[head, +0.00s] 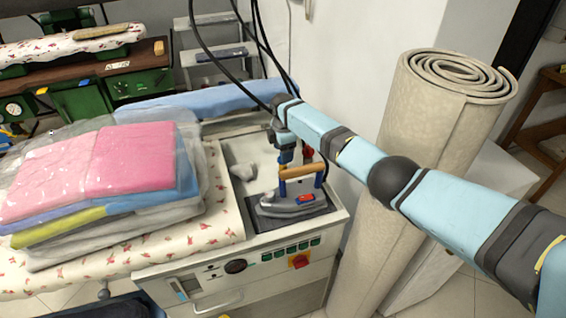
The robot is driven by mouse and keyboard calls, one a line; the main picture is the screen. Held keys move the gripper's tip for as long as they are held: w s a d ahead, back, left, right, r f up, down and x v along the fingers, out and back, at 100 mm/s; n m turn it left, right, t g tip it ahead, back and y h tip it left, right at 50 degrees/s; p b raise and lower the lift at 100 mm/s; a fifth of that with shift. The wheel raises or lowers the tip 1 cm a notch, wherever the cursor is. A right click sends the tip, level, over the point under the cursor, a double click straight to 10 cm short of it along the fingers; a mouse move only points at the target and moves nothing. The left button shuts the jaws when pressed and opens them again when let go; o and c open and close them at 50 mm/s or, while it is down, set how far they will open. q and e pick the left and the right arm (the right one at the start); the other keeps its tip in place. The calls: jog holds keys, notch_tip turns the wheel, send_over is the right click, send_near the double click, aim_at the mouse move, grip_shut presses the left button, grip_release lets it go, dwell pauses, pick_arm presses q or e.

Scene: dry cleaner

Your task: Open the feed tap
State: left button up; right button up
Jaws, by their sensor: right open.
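My right arm comes in from the right, and my right gripper (288,156) points down over the back of the ironing station's top. It is open, small in view and partly hidden by its own wrist. A small red part (308,152), which may be the feed tap's handle, shows just right of the gripper. I cannot tell whether they touch or how the tap is turned. The iron (290,204), with a wooden handle, sits on a dark rest (262,219) in front of the gripper. My left gripper is not in view.
Bagged folded textiles (130,160) are stacked on the flowered ironing board (222,225) at left. A rolled carpet (425,125) stands upright at right, close to my arm. Black cables (215,60) hang behind. The cabinet front has a red switch (299,261).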

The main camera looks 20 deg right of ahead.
jog(key=shift+f, duration=0.7)
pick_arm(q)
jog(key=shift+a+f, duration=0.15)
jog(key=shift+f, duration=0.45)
pick_arm(e)
jog(key=shift+r, duration=0.1)
jog(key=shift+c, duration=0.2)
jog(key=c, duration=0.9)
